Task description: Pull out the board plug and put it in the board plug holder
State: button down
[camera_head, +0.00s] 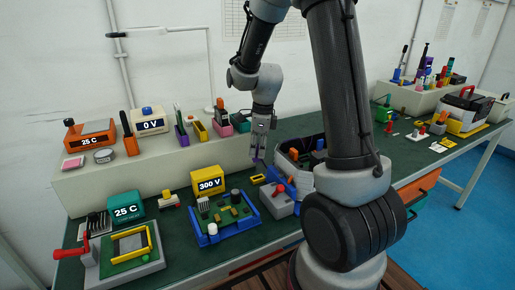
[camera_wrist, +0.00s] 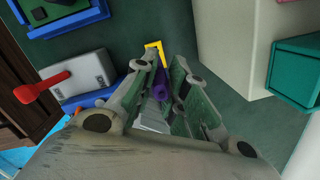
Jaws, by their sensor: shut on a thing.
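My gripper (camera_head: 259,148) is shut on a small purple piece, which looks like the board plug (camera_head: 257,162). In the wrist view the plug (camera_wrist: 161,88) shows between the fingers (camera_wrist: 165,85), partly hidden by them. It is held above the bench, apart from the green circuit board (camera_head: 232,216) in its blue tray (camera_head: 213,238). A small yellow piece (camera_head: 258,179), perhaps the board plug holder, lies on the green bench top below my gripper. In the wrist view the yellow piece (camera_wrist: 152,45) is just beyond the fingertips, partly covered by them.
A grey box with a red lever (camera_head: 281,203) stands right of the blue tray. A dark bin (camera_head: 293,150) is behind it. A yellow 300 V display (camera_head: 208,181) stands left of the yellow piece. The pale raised shelf (camera_head: 150,175) runs along the back.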

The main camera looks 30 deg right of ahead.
jog(key=shift+d+f, duration=0.1)
jog(key=shift+f, duration=2.7)
jog(key=c, duration=2.1)
grip_release()
grip_shut()
jog(key=shift+f, duration=1)
jog(key=o, duration=0.7)
grip_release()
jog(key=shift+o, duration=0.2)
